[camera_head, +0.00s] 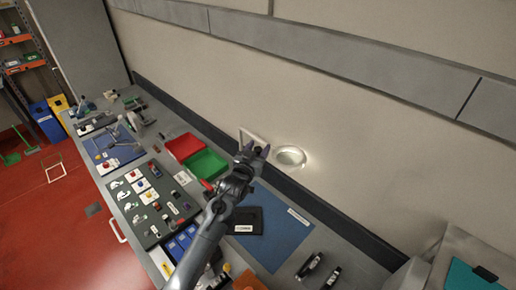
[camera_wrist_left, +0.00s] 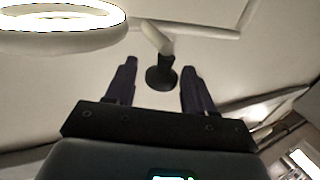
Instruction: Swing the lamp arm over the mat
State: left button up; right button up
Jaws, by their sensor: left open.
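The lamp's round head (camera_head: 290,157) is a lit white ring close to the back wall, right of my left gripper (camera_head: 255,152). Its pale arm (camera_head: 251,137) runs behind the gripper, which hides part of it. In the left wrist view the lamp ring (camera_wrist_left: 62,28) fills the upper left. A dark knob (camera_wrist_left: 161,75) on a pale stem lies between the fingers of my left gripper (camera_wrist_left: 157,80) in the picture. The fingers are apart; I see no contact. A blue mat (camera_head: 285,238) lies on the bench below and to the right of the gripper. My right gripper is not seen.
Red (camera_head: 185,146) and green (camera_head: 205,164) trays stand left of my gripper. A black item (camera_head: 243,221) lies at the mat's left edge. A grey board (camera_head: 150,203) with small parts and another blue mat (camera_head: 105,147) lie farther left. The back wall is close behind the lamp.

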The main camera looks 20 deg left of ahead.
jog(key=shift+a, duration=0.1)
pick_arm(q)
grip_shut()
dwell(0.3)
